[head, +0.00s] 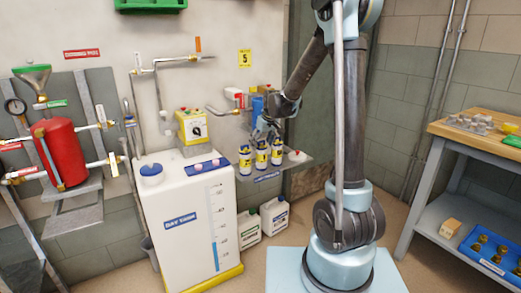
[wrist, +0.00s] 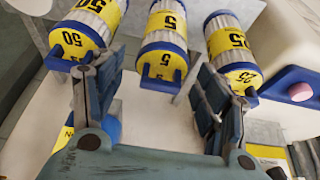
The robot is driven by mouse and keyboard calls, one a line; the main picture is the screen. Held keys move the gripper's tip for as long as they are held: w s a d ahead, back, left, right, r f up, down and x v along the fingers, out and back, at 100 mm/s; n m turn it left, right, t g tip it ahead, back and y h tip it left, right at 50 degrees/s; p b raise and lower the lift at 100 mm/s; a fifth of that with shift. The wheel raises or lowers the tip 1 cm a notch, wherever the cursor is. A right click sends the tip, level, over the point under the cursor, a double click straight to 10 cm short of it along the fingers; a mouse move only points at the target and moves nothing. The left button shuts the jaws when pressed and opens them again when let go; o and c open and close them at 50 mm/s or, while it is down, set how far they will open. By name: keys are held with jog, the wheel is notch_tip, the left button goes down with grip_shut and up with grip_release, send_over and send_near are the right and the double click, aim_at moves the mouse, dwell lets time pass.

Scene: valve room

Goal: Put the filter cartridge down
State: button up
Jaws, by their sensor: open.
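Three filter cartridges with white pleated bodies, blue end caps and yellow labels stand in a row on a wall shelf (head: 292,167). In the wrist view they read 50 (wrist: 75,40), 5 (wrist: 164,52) and 25 (wrist: 232,62). The middle one, marked 5, also shows in the head view (head: 261,157). My gripper (wrist: 158,75) is open, with one finger on each side of the middle cartridge's near end. I see gaps between the fingers and that cartridge. In the head view my gripper (head: 265,130) is just above the row, its fingers hard to make out.
The white day tank (head: 200,215) stands left of the shelf, with a yellow box (head: 191,127) behind it. A blue housing (head: 257,106) is on the wall behind my gripper. White jugs (head: 274,216) stand below the shelf. A workbench (head: 470,130) is at right.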

jog(key=v, duration=0.7)
jog(key=s+d+r+m, duration=0.2)
jog(key=s+d, duration=0.7)
jog(key=s, duration=0.1)
jog(key=s+d+f+m, duration=0.1)
jog(key=s+d+f, duration=0.2)
jog(key=s, duration=0.6)
jog(key=s+d+f+m+g+h, duration=0.1)
jog(key=s+d+f+m, duration=0.1)
jog(key=s+d, duration=0.3)
jog(key=s+d+f+m+h, duration=0.1)
jog(key=s+d+f, duration=0.3)
jog(key=s, duration=1)
jog(key=shift+d+m, duration=0.3)
jog(key=shift+d, duration=0.35)
jog(key=shift+w+f, duration=0.15)
jog(key=shift+w, duration=0.25)
